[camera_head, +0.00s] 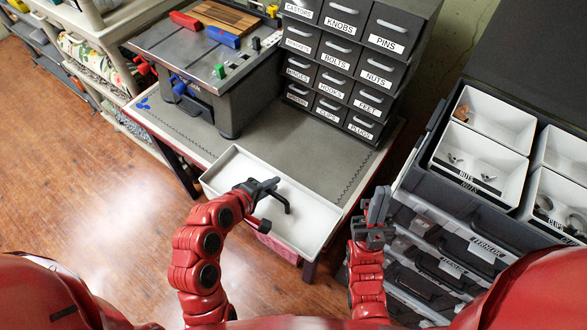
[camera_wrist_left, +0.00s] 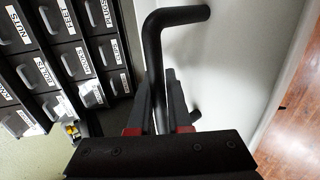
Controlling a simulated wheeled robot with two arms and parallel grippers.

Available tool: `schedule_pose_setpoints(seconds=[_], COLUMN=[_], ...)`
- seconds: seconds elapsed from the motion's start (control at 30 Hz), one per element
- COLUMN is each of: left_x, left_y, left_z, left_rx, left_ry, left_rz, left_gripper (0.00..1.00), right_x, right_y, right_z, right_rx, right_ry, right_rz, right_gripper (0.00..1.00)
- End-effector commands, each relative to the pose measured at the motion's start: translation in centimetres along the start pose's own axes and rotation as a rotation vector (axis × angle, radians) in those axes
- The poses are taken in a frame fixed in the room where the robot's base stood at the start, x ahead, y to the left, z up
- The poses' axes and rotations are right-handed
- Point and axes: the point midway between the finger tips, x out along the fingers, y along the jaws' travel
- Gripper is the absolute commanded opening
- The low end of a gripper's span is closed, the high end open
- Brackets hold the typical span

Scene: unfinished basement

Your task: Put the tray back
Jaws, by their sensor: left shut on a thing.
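A long white tray (camera_head: 305,222) lies across the front edge of the grey workbench, its near side reaching past the edge. A black bar handle (camera_head: 285,204) stands up from it. My left gripper (camera_head: 268,190) is over the tray and shut on this handle. In the left wrist view, the handle (camera_wrist_left: 155,50) runs between the fingertips (camera_wrist_left: 160,98), with the tray's white surface (camera_wrist_left: 235,75) behind. My right gripper (camera_head: 376,206) is by the tray's right end, fingers pointing up. Its finger gap is unclear, and I cannot tell whether it touches the tray.
A labelled drawer cabinet (camera_head: 340,62) stands at the back of the workbench (camera_head: 245,150). A grey machine-like stand (camera_head: 205,75) with a wooden board is on the left. A dark tool chest (camera_head: 430,215) with white bins (camera_head: 480,160) is on the right. Bare bench lies behind the tray.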

Motion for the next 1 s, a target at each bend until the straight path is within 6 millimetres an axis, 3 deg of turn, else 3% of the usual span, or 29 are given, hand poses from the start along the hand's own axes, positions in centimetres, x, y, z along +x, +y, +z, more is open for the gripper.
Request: schedule_pose_setpoints(seconds=[0.07,0.3,0.53,0.73,1.0], left_x=[1.9,6.8,10.2,11.1,12.7], left_y=[1.2,4.4,6.2,6.0,3.5], left_z=[-0.2,-1.1,-1.7,-1.8,-1.8], left_rx=[0.008,0.001,-0.001,-0.002,-0.002], left_ry=[-0.003,-0.003,0.0,0.001,0.001], left_rz=[0.001,-0.005,-0.003,-0.004,-0.004], left_gripper=[0.0,0.0,0.0,0.0,0.0], right_x=[-0.3,2.1,2.9,3.2,4.2], right_y=[0.0,0.1,0.1,0.2,0.2], right_z=[0.0,-0.4,-0.5,-0.6,-0.7], right_rx=[0.0,0.0,0.0,0.0,0.0], right_ry=[0.001,0.001,0.002,0.001,0.001], right_rz=[0.0,0.0,0.0,0.0,0.0], right_gripper=[0.0,0.0,0.0,0.0,0.0])
